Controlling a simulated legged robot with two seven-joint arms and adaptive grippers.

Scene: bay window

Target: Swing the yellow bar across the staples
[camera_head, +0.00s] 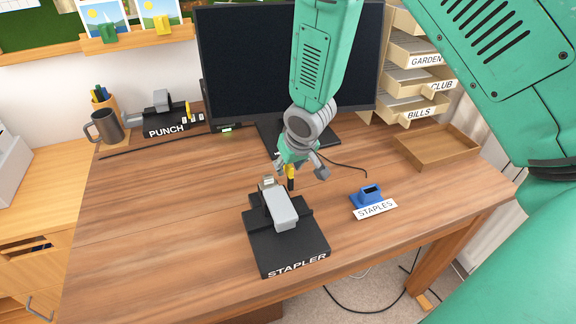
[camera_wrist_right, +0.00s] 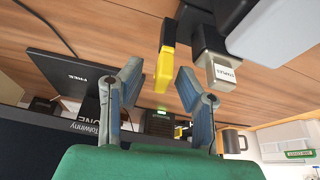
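The black stapler (camera_head: 312,237) with a grey top lies on the desk, its label facing the front edge. The yellow bar (camera_head: 291,171) stands upright at its back end, dark at its lower end. In the right wrist view the yellow bar (camera_wrist_right: 165,68) shows between my finger pads, with a visible gap on both sides. Beside it is a pale block (camera_wrist_right: 222,72) with a small label. My right gripper (camera_head: 299,168) is open around the bar, over the stapler's back end. My left gripper is not in view. Staples inside the stapler cannot be made out.
A blue holder (camera_head: 368,195) with a STAPLES label stands right of the stapler. The monitor (camera_head: 245,70) is close behind my right gripper. A wooden tray (camera_head: 438,148) is at the back right. A mug (camera_head: 104,127) and a punch (camera_head: 168,122) are at the back left.

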